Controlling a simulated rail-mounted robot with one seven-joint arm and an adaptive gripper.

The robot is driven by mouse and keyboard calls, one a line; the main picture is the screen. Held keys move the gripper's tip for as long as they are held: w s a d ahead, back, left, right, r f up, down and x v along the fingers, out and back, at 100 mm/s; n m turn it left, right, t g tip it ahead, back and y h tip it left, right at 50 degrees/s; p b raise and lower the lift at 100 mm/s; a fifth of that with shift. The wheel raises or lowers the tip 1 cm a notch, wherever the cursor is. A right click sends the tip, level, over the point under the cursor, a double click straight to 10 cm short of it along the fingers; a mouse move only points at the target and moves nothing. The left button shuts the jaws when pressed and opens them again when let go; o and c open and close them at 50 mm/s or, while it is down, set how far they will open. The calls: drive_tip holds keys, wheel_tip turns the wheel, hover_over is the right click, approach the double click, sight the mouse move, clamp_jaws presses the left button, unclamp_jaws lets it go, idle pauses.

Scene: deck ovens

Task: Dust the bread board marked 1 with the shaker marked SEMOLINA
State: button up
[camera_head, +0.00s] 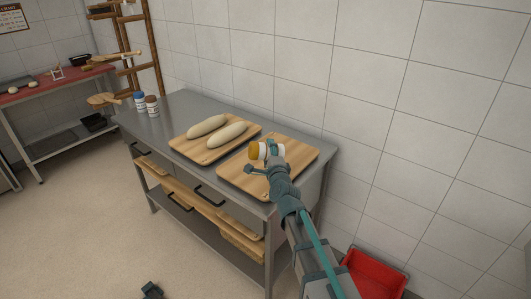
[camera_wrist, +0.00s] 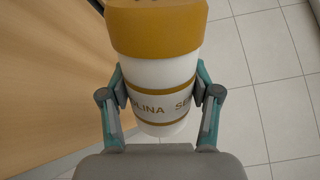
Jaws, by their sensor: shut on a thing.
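The shaker (camera_wrist: 150,105) is white with an ochre cap. Part of the word SEMOLINA shows on its band in the wrist view. My gripper (camera_head: 267,155) is shut on its white body, one finger on each side. In the head view the shaker lies tipped well over, cap to the left, above the right bread board (camera_head: 295,158). No loaf shows on this board, though my gripper and arm cover part of it. The left bread board (camera_head: 181,147) carries two pale loaves (camera_head: 227,135). I cannot read a number on either board.
The boards lie on a grey metal table (camera_head: 180,108) against a tiled wall. Two small jars, one blue-capped (camera_head: 139,101) and one brown-capped (camera_head: 152,105), stand at its far left end. A red bin (camera_head: 373,277) is on the floor at right.

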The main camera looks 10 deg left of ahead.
drive_tip(key=n, duration=0.2)
drive_tip(key=n+p, duration=0.1)
drive_tip(key=shift+r+n, duration=0.25)
drive_tip(key=shift+n, duration=0.15)
drive_tip(key=n+p, duration=0.2)
drive_tip(key=n, duration=0.2)
drive_tip(key=shift+p, duration=0.35)
drive_tip(key=shift+d+f+n+b, duration=0.1)
drive_tip(key=shift+f+n+b, duration=0.3)
drive_tip(key=shift+b, duration=0.1)
drive_tip(key=b, duration=0.2)
drive_tip(key=shift+w+d+b, duration=0.25)
drive_tip(key=shift+d+b, duration=0.05)
drive_tip(key=shift+b, duration=0.1)
drive_tip(key=d+b, duration=0.1)
drive_tip(key=b, duration=0.3)
drive_tip(key=shift+w, duration=0.2)
drive_tip(key=shift+w+d+b, duration=0.1)
drive_tip(key=shift+d+b, duration=0.25)
drive_tip(key=shift+b, duration=0.9)
